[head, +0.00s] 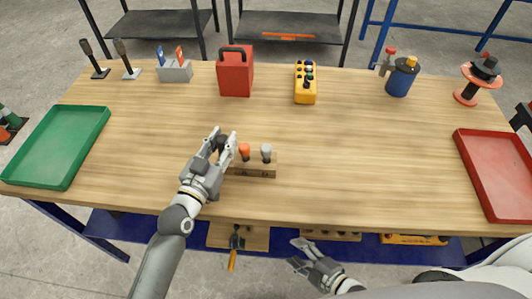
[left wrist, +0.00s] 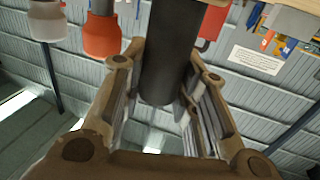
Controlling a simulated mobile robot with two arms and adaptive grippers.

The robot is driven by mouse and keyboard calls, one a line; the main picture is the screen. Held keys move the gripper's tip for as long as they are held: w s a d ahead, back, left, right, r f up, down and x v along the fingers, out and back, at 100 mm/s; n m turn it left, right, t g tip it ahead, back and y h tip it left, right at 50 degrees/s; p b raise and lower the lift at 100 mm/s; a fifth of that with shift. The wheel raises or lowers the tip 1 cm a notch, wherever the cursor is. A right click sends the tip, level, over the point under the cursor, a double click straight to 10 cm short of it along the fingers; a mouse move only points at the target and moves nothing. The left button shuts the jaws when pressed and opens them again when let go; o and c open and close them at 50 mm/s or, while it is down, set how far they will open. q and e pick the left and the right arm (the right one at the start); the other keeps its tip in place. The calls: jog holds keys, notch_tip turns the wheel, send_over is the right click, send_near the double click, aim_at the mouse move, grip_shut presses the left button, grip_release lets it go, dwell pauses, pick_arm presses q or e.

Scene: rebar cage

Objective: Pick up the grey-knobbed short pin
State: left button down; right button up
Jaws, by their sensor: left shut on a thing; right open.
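The grey-knobbed pin (head: 266,152) stands at the right end of a small wooden block (head: 252,172) near the table's front edge, apart from my grippers. An orange-knobbed pin (head: 244,151) stands beside it. My left gripper (head: 224,139) is shut on a black-knobbed pin at the block's left end. In the left wrist view the black knob (left wrist: 170,55) is between the fingers, with the orange knob (left wrist: 101,35) and the pale grey knob (left wrist: 46,20) to the left. Whether the black pin is still seated is hidden. My right gripper (head: 297,252) is open and empty, low in front of the table.
A green tray (head: 40,178) lies at the left and a red tray (head: 465,160) at the right. A red box (head: 235,80), yellow control box (head: 305,92) and blue container (head: 400,84) stand at the back. The table right of the block is clear.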

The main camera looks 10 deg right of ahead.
jog(key=s+a+r+n+y, duration=0.1)
jog(key=a+r+n+y, duration=0.3)
jog(key=r, duration=0.5)
jog(key=s+a+r+n+y, duration=0.1)
jog(key=a+r+n+y, duration=0.2)
jog(key=r+n, duration=0.35)
jog(key=a+r+n+y, duration=0.3)
jog(key=r, duration=0.8)
jog(key=w+d+r+n+t+h, duration=0.1)
jog(key=w+d+r+n, duration=0.25)
jog(key=w, duration=0.25)
jog(key=w+d+r+n+t+h, duration=0.2)
jog(key=w+d, duration=0.2)
jog(key=w, duration=0.2)
jog(key=n+g, duration=0.2)
jog(key=n, duration=0.7)
send_near(271, 153)
jog(key=shift+s+d, duration=0.1)
jog(key=shift+d, duration=0.05)
jog(key=shift+f, duration=0.1)
jog(key=x, duration=1.1)
jog(key=shift+w+a, duration=0.3)
